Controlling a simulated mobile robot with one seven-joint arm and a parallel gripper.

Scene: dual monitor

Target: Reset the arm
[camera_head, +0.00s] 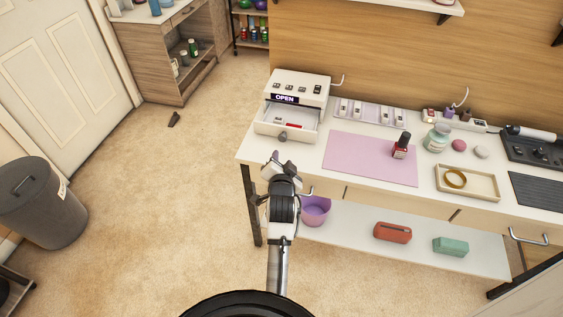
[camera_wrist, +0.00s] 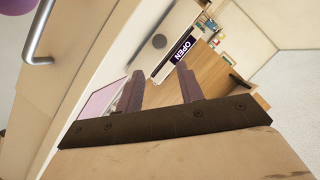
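My gripper (camera_head: 281,161) is in front of the table's left front edge, just below the white box in the head view. In the wrist view its two fingers (camera_wrist: 159,82) stand apart with nothing held between them. The white box (camera_head: 297,88) has an OPEN sign, which also shows in the wrist view (camera_wrist: 184,48). Its drawer (camera_head: 272,118) is pulled out with a small red item (camera_head: 292,125) inside. The drawer's round knob (camera_head: 283,136) is close beyond my gripper; I cannot tell the exact gap.
The white table (camera_head: 310,149) holds a pink mat (camera_head: 365,160), a dark red bottle (camera_head: 401,150) and a tray (camera_head: 480,192). A grey bin (camera_head: 42,205) stands left. The carpet between is mostly clear.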

